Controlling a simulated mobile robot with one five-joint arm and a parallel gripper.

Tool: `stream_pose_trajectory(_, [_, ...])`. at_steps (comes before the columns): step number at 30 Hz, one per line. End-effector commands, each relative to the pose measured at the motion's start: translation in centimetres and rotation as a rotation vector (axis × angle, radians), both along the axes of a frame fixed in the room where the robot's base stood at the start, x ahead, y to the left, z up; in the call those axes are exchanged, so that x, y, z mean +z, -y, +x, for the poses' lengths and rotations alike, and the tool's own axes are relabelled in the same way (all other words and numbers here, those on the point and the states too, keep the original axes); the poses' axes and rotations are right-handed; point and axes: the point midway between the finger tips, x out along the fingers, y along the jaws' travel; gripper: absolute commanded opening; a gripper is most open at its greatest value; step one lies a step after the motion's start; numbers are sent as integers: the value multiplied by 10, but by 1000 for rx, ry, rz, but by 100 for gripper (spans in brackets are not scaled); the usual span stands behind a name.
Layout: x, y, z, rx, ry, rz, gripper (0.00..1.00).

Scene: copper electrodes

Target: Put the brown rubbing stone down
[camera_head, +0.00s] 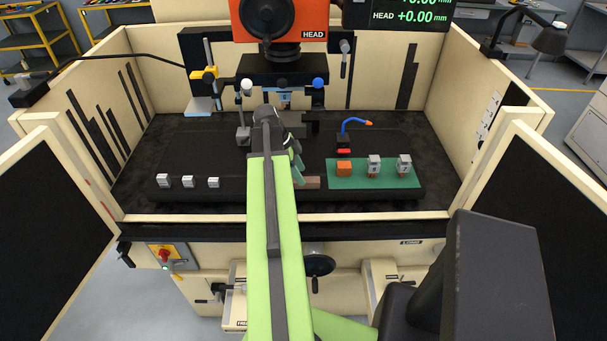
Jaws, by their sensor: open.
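The brown rubbing stone (313,183) lies on the dark machine table, just left of the green mat (352,181). Its left part is hidden behind my arm. My gripper (299,173) is just above and behind the visible part of the stone, mostly hidden by my green arm link. It is open. Whether a finger touches the stone cannot be told from this view.
On the mat stand an orange block (344,169) and two grey-topped electrodes (374,164), (404,163). A blue hose (353,124) rises behind them. Several small pale blocks (188,181) sit at the left. The orange machine head (262,20) hangs above; the table's left middle is clear.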

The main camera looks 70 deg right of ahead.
Motion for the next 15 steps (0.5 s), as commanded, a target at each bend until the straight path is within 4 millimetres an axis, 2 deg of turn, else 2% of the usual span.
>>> stream_pose_trajectory(1, [23, -1, 5, 2, 0, 0, 52])
stream_pose_trajectory(6, [61, -7, 19, 1, 0, -1, 52])
stream_pose_trajectory(10, [77, -10, 26, 1, 0, 0, 52])
stream_pose_trajectory(15, [78, -11, 29, 0, 0, 1, 52])
